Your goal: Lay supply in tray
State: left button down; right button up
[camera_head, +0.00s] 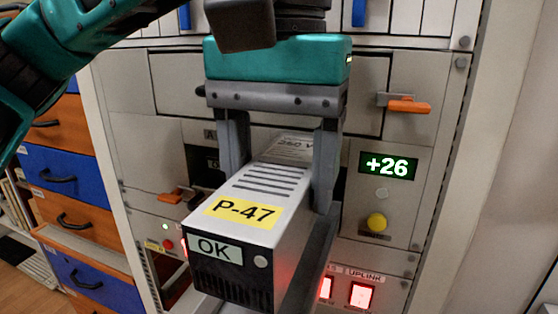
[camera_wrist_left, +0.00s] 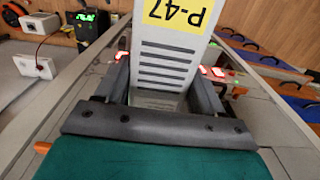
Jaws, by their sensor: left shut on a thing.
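The supply (camera_head: 262,200) is a pale box with a yellow P-47 label, dark vent slots and an OK tag on its dark front end. My left gripper (camera_head: 280,188) is shut on it from above, one finger on each long side. In the left wrist view the supply (camera_wrist_left: 165,60) sits between the fingers of the gripper (camera_wrist_left: 160,88), its label upside down. A dark grey strip (camera_head: 312,262) runs along the right of the supply. I cannot tell whether it is the tray's wall or whether the supply touches it. My right gripper is not in view.
A grey equipment rack (camera_head: 125,90) stands close behind the supply. It carries an orange lever (camera_head: 408,106), a +26 display (camera_head: 388,166), a yellow knob (camera_head: 376,222) and a lit red switch (camera_head: 361,295). Blue and orange drawers (camera_head: 70,175) stand at the left.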

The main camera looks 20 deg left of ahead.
pick_arm(q)
jog(key=shift+f+b, duration=1.25)
jog(key=shift+f, duration=0.35)
jog(key=shift+f+b, duration=0.85)
jog(key=shift+f, duration=0.35)
jog(key=shift+c, duration=1.3)
grip_release()
jog(key=shift+s, duration=0.1)
jog(key=shift+o, duration=1.1)
jog(key=shift+f, duration=0.1)
notch_tip(320, 180, up, 13)
jog(key=p, duration=0.4)
